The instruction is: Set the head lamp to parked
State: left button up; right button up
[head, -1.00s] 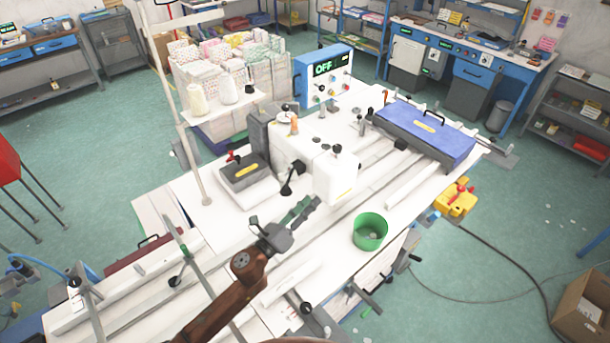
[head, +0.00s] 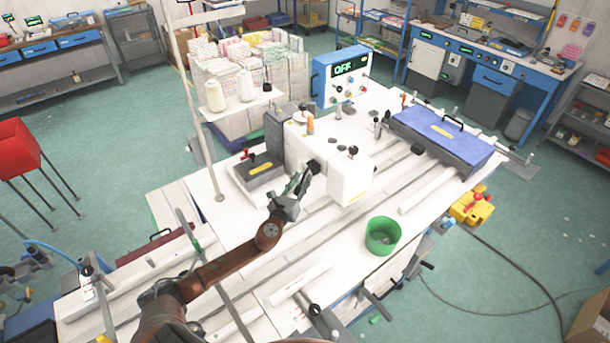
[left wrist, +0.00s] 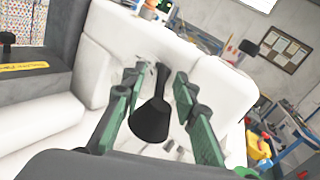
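The head lamp, a small black cone on a thin neck, shows in the left wrist view (left wrist: 152,118) on the near side of the white sewing head (left wrist: 215,85). In the head view the lamp is mostly hidden by my gripper; a dark part, perhaps its mount, shows against the sewing head (head: 350,180). My left gripper (head: 304,180) is at the lamp. Its two green fingers (left wrist: 154,100) are spread on either side of the lamp, with visible gaps, so it is open. My right gripper is not in view.
A green bin (head: 382,236) stands on the white table to the right of my left arm. A blue box with a handle (head: 442,136) lies farther right. A grey box with a yellow label (head: 260,171) sits left of the sewing head. A control box (head: 341,77) reads OFF.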

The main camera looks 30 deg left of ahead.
aim_at(305, 173)
pick_arm(q)
jog(key=shift+w+a, duration=0.15)
jog(key=shift+w, duration=0.65)
jog(key=shift+w+a, duration=0.1)
jog(key=shift+w, duration=0.7)
jog(key=shift+c, duration=0.7)
grip_shut()
jog(key=shift+f, duration=0.1)
